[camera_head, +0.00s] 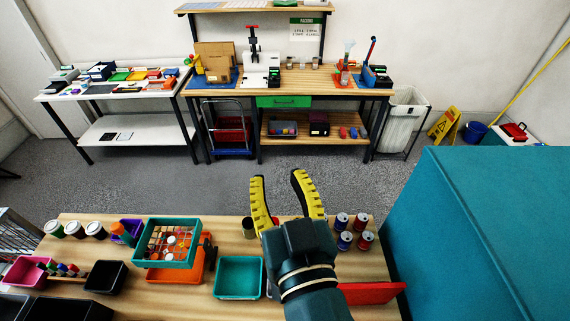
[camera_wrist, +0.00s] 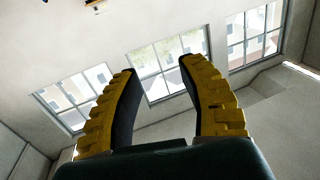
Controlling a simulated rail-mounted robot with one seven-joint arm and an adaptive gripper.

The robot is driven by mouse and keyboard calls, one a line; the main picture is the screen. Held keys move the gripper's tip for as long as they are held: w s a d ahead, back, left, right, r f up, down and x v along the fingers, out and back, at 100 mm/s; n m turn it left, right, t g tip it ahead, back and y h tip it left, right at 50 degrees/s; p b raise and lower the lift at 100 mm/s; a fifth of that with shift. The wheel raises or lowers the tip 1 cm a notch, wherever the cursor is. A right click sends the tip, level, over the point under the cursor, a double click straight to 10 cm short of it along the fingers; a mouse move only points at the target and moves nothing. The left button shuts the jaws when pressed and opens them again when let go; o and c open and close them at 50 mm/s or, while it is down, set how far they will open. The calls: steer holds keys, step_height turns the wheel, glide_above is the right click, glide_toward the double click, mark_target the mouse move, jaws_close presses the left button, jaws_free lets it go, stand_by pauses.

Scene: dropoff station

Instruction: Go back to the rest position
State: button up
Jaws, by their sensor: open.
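My gripper (camera_head: 284,186) is open and empty, raised above the near wooden table (camera_head: 208,228). Its two yellow-and-black fingers point up and away from me in the head view. In the wrist view my gripper (camera_wrist: 158,66) shows both fingers apart with nothing between them. Behind them are windows (camera_wrist: 165,65) and pale walls. My gripper and arm hide part of the near table.
On the near table stand an empty teal bin (camera_head: 238,278), a teal crate (camera_head: 166,243) of small items, several cans (camera_head: 345,240) and a red object (camera_head: 370,293). A large teal box (camera_head: 490,220) stands right. A workbench (camera_head: 290,85) is far back; the grey floor between is clear.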

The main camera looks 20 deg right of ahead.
steer(key=s+r+t, duration=0.4)
steer(key=s+r, duration=0.1)
steer(key=r, duration=0.5)
steer(key=shift+s+a+r+n, duration=0.3)
steer(key=shift+a+r, duration=0.1)
step_height(320, 180, up, 4)
steer(key=p, duration=0.4)
steer(key=shift+r+p, duration=0.2)
steer(key=shift+p, duration=0.1)
steer(key=shift+o, duration=0.2)
steer(key=shift+d, duration=0.1)
